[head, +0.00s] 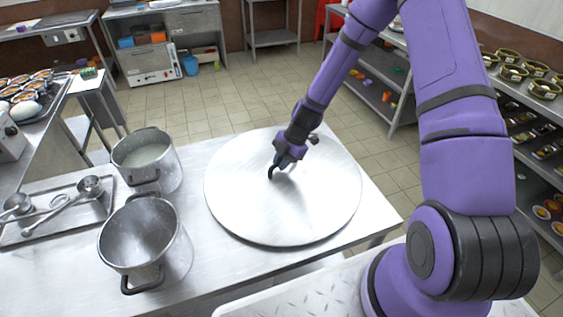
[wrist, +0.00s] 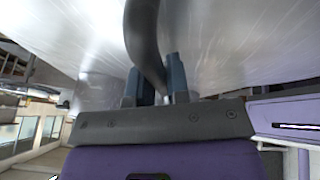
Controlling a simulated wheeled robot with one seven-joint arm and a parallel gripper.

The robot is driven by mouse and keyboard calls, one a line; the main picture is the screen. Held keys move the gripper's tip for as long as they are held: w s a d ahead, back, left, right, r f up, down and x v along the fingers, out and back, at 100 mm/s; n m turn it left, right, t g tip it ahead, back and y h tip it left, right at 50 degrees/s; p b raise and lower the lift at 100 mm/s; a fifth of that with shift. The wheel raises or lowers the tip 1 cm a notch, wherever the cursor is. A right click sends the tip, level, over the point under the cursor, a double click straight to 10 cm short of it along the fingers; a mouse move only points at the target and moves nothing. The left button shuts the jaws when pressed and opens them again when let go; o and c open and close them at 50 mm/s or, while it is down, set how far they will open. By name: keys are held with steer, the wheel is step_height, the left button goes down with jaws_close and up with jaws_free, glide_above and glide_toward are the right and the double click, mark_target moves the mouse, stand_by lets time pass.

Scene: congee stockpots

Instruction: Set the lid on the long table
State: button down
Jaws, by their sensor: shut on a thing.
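The lid (head: 240,205) is a large round steel disc with a dark curved handle (head: 272,171). It is over the right part of the long steel table (head: 215,285); I cannot tell whether it touches the top. My gripper (head: 285,161) is at the handle near the lid's middle. In the wrist view the dark handle (wrist: 143,40) passes between the two fingers of my gripper (wrist: 153,84), which are shut on it. The lid's shiny surface (wrist: 225,40) fills much of that view.
Two steel stockpots stand left of the lid: one with pale contents (head: 147,160) and one that looks empty (head: 150,243). A tray (head: 95,222) with ladles lies at the far left. Shelves of bowls (head: 530,85) stand at the right. The tiled floor (head: 225,100) behind is clear.

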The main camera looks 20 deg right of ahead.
steer(key=shift+f, duration=0.1)
steer(key=c, duration=1.1)
jaws_free()
steer(key=s+d+r+m+h, duration=0.1)
steer(key=s+d+r+m, duration=0.15)
steer(key=r, duration=0.85)
steer(key=s+d+r+m+h, duration=0.2)
steer(key=d+r+m, duration=0.1)
steer(key=r, duration=0.9)
steer(key=s+d+r+m+t+h, duration=0.1)
steer(key=s+r+m+t, duration=0.1)
steer(key=s+r+m, duration=0.6)
steer(key=s+d+r+m+t+h, duration=0.1)
steer(key=s+r+m+t, duration=0.2)
steer(key=s+r+m, duration=0.6)
steer(key=shift+s+r, duration=1.85)
steer(key=shift+s, duration=2)
